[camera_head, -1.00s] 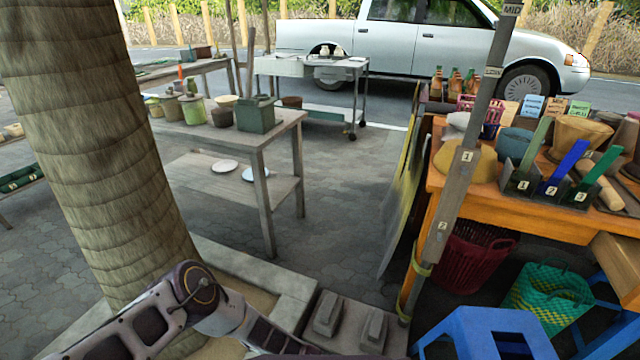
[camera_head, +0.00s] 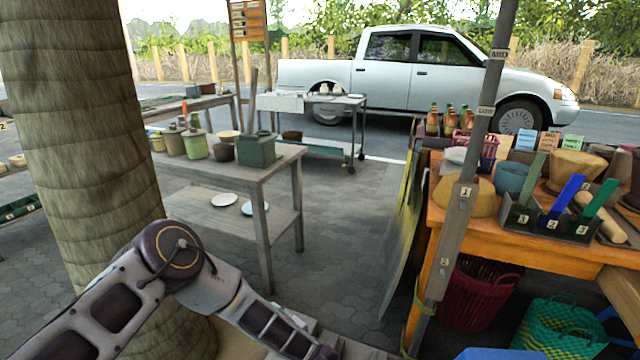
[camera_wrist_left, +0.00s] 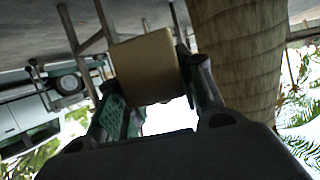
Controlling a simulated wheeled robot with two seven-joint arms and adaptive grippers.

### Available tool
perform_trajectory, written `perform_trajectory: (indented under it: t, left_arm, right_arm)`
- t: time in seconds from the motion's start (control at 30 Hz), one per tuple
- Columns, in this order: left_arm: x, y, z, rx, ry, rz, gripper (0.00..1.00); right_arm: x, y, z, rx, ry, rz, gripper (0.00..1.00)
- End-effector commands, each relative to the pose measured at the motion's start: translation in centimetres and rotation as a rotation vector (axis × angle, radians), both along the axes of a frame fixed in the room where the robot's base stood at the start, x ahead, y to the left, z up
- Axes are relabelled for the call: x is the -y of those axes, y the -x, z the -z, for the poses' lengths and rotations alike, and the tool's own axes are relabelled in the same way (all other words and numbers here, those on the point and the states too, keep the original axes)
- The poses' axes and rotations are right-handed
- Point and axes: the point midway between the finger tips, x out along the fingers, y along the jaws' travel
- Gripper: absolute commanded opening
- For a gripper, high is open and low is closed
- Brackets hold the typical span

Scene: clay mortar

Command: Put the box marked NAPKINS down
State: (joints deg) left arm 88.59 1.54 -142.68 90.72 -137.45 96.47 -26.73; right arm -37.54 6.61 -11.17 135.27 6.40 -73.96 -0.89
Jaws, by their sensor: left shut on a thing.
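My left gripper (camera_wrist_left: 152,82) is shut on a plain tan box (camera_wrist_left: 146,66) in the left wrist view, with one finger on each side of it. No marking is readable on the face that shows, so I cannot tell whether it says NAPKINS. The wrist picture is upside down, and the box is held in the air. In the head view my left arm comes in from the lower left. Its gripper and the box are below the frame there. My right gripper is not in view.
A thick trunk (camera_head: 85,150) stands beside my left arm. A grey table (camera_head: 290,152) with pots and a lower shelf is ahead. An orange table (camera_head: 560,258) with trays and bowls is right, behind a thin post (camera_head: 465,190). A wheeled cart (camera_head: 340,100) stands farther back.

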Motion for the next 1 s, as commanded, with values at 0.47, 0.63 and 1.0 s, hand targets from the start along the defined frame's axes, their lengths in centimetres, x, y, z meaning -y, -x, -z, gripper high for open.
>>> perform_trajectory:
  t: [0.47, 0.63, 1.0]
  left_arm:
    - [3.3, -1.3, -8.2, 0.003, 0.000, 0.170, 0.13]
    - [4.3, -1.3, -11.0, 0.003, 0.000, 0.230, 0.13]
    - [6.3, -0.6, -16.7, 0.003, 0.000, 0.360, 0.13]
  right_arm:
    - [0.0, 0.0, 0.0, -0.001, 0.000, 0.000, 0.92]
    - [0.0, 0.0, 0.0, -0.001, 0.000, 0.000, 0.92]
    - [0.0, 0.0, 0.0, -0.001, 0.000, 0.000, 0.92]
